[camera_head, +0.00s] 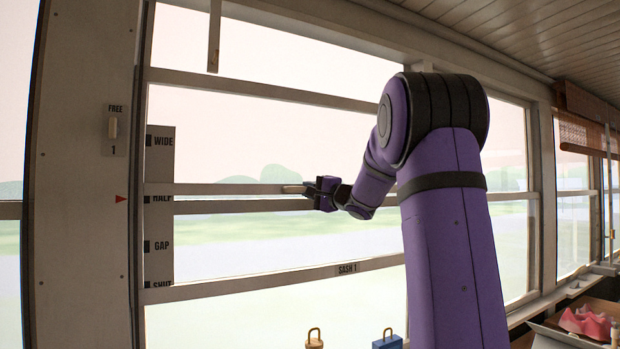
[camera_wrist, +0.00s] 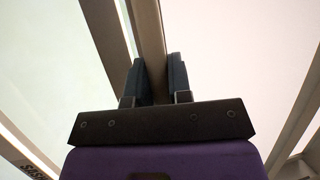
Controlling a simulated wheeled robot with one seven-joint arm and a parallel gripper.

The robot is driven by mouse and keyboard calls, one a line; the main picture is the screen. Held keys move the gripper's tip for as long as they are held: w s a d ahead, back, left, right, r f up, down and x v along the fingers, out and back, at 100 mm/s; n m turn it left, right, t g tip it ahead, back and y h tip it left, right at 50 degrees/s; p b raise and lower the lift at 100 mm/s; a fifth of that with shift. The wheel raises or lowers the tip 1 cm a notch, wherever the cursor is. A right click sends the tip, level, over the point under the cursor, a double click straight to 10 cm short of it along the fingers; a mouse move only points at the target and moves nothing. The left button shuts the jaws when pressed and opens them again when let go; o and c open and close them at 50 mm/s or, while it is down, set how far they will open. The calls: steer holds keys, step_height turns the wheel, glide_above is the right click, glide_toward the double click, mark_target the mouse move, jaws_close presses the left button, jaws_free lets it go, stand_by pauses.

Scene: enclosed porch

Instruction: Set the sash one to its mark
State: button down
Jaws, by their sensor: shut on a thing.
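Sash 1 is a pale-framed window sash with its name on the lower rail (camera_head: 347,268). My gripper (camera_head: 308,189) is shut on a pale horizontal rail (camera_head: 230,188) of the window, above that lower rail. In the wrist view the two dark fingers (camera_wrist: 158,80) sit on either side of the rail (camera_wrist: 150,35). A grey scale strip (camera_head: 160,222) at the left reads WIDE, HALF, GAP and SHUT from top to bottom. The rails partly cover HALF and SHUT. A red triangle (camera_head: 121,198) on the left post is about level with HALF.
A small switch (camera_head: 113,128) on the left post sits between the labels FREE and 1. A gold padlock-like object (camera_head: 314,340) and a blue one (camera_head: 387,341) stand below the window. A tray with a pink object (camera_head: 585,323) is at lower right. My arm hides part of the window.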

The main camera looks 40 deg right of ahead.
steer(key=shift+f, duration=0.25)
steer(key=c, duration=1.1)
jaws_free()
steer(key=shift+o, duration=0.2)
steer(key=v, duration=1)
steer(key=shift+s, duration=0.35)
steer(key=shift+d, duration=0.1)
steer(key=shift+f, duration=0.1)
